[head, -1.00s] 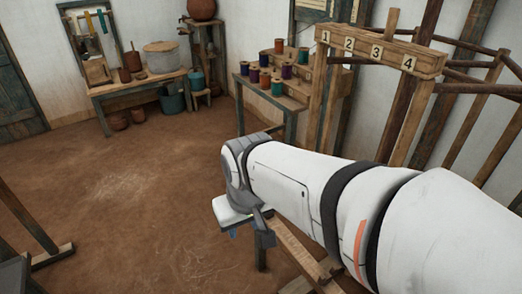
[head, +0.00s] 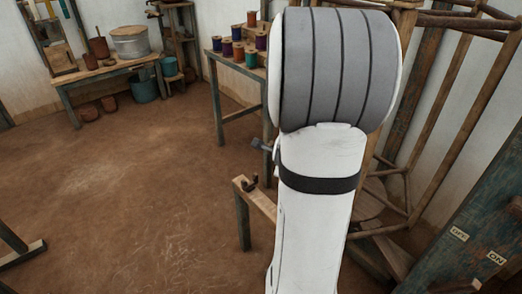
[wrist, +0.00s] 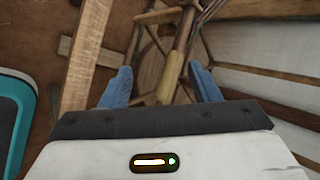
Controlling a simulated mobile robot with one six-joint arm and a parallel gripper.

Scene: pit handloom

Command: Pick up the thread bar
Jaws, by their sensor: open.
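In the wrist view my gripper (wrist: 160,70) is open, with its two blue fingers spread apart. A round wooden rod with a paler yellowish end (wrist: 171,78) shows between the fingers, beyond or below them. I cannot tell its distance or whether it is the thread bar. No bar is clearly marked as the thread bar in either view. In the head view my white and grey arm stands upright in the middle and hides most of my gripper and what lies behind it.
A wooden beam on a post (head: 260,203) stands just left of my arm. Thread spools (head: 238,50) sit on a stepped stand behind. A wooden frame (head: 447,130) and a blue-green panel with labels (head: 480,215) are at right.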

